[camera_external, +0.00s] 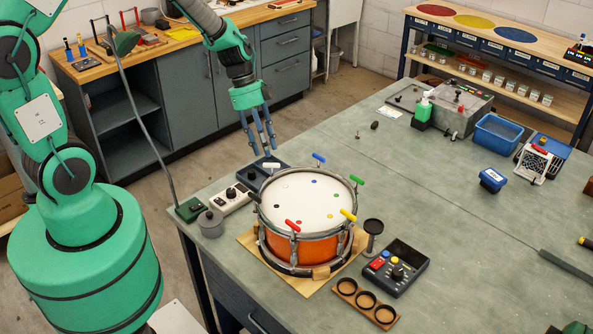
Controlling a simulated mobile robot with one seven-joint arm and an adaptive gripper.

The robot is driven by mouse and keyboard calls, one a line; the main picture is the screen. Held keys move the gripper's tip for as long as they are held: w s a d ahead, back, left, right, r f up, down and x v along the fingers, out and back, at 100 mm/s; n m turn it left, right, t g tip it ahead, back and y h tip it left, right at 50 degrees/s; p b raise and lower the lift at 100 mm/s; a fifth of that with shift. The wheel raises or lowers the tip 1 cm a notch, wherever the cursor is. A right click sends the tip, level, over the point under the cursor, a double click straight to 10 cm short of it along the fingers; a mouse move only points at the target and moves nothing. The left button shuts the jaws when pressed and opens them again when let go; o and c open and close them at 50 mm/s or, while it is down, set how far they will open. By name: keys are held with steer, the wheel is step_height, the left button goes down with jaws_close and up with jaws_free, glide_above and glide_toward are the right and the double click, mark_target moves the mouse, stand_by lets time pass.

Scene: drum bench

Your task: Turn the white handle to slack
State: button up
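An orange drum (297,248) with a white head stands on a wooden board (247,240) on the workbench. Coloured handles sit around its rim. The white handle (271,165) is at the back left of the rim. The blue handle (319,159), green handle (356,180), yellow handle (348,214) and red handle (292,225) are further round. My gripper (263,150) points down just above and behind the white handle in the picture. Its fingers look spread, with nothing visible between them. Whether a fingertip touches the handle cannot be told.
A white control box (231,199) and a dark box (264,170) sit close by, left of and behind the drum. A black stand (372,238), a control panel (396,267) and a wooden ring holder (366,303) are to its right. The bench middle (430,180) is clear.

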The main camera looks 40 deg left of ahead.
steer(key=v, duration=0.6)
steer(key=shift+s+a+r, duration=0.15)
steer(key=shift+a+r, duration=0.05)
steer(key=shift+r, duration=0.05)
steer(key=shift+d, duration=0.1)
steer(key=r+n+y+b, duration=0.15)
steer(key=n+y, duration=0.25)
steer(key=n, duration=0.5)
glide_above(271, 164)
stand_by(0.3)
steer(key=shift+f, duration=0.2)
step_height(271, 164, down, 13)
steer(key=shift+f, duration=0.25)
stand_by(0.7)
steer(key=shift+c, duration=0.3)
jaws_close()
